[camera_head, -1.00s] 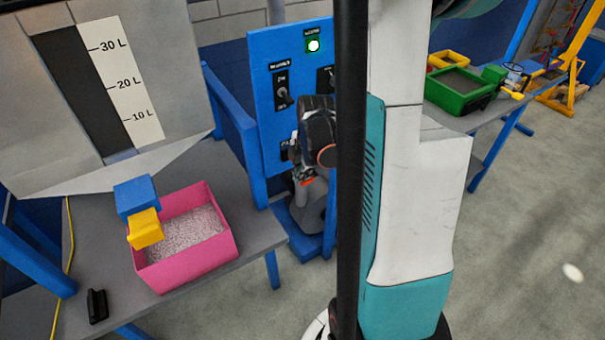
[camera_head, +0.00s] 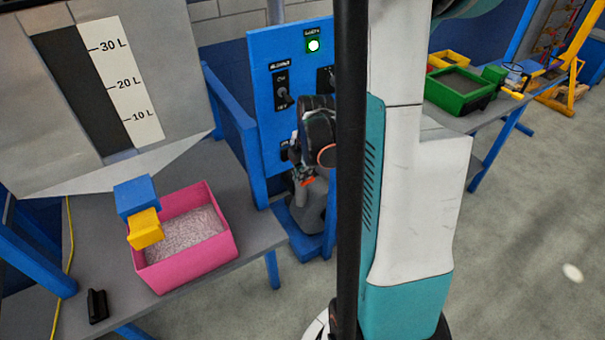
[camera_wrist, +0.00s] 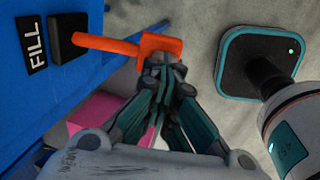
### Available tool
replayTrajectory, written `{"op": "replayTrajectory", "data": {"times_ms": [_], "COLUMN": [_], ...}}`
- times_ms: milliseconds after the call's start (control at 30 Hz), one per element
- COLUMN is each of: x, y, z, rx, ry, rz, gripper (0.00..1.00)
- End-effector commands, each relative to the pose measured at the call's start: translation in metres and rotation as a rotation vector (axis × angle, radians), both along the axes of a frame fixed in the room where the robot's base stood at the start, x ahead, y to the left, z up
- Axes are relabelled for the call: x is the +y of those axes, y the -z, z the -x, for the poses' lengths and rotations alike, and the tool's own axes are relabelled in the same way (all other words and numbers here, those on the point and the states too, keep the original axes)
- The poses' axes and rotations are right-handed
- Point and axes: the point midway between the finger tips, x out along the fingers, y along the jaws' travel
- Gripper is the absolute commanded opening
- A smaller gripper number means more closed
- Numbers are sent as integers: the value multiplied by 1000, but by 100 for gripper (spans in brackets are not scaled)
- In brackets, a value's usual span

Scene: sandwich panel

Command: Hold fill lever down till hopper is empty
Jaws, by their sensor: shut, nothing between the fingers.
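The orange fill lever (camera_wrist: 115,43) sticks out from a black mount beside the FILL label (camera_wrist: 32,45) on the blue panel in the wrist view. My gripper (camera_wrist: 163,65) is shut and empty, its fingertips at the lever's wide orange end. Whether they touch it is hard to tell. In the head view my gripper (camera_head: 303,178) is low in front of the blue panel (camera_head: 262,110), with a bit of orange at its tips. The grey hopper (camera_head: 180,90) has a dark window (camera_head: 75,85) beside a litre scale (camera_head: 122,85); no fill shows in that window.
A pink bin (camera_head: 187,265) with pale granules stands on the grey table under a blue and yellow spout (camera_head: 145,228). A green lamp (camera_head: 314,46) is lit on the panel. A black object (camera_head: 97,306) lies at the table's front. A green bin (camera_head: 460,90) stands far right.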

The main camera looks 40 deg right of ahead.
Motion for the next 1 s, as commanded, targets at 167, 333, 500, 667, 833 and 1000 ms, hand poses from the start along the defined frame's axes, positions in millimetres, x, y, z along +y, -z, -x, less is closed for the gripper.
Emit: {"op": "replayTrajectory", "data": {"times_ms": [167, 333, 500, 667, 833, 1000], "x": [0, 0, 0, 0, 0, 0], "y": [0, 0, 0, 0, -5, -13], "z": [0, 0, 0, 0, 0, 0], "rx": [0, 0, 0, 0, 0, 0], "ry": [0, 0, 0, 0, 0, 0], "rz": [0, 0, 0, 0, 0, 0], "gripper": [0, 0, 0, 0, 0, 0]}}
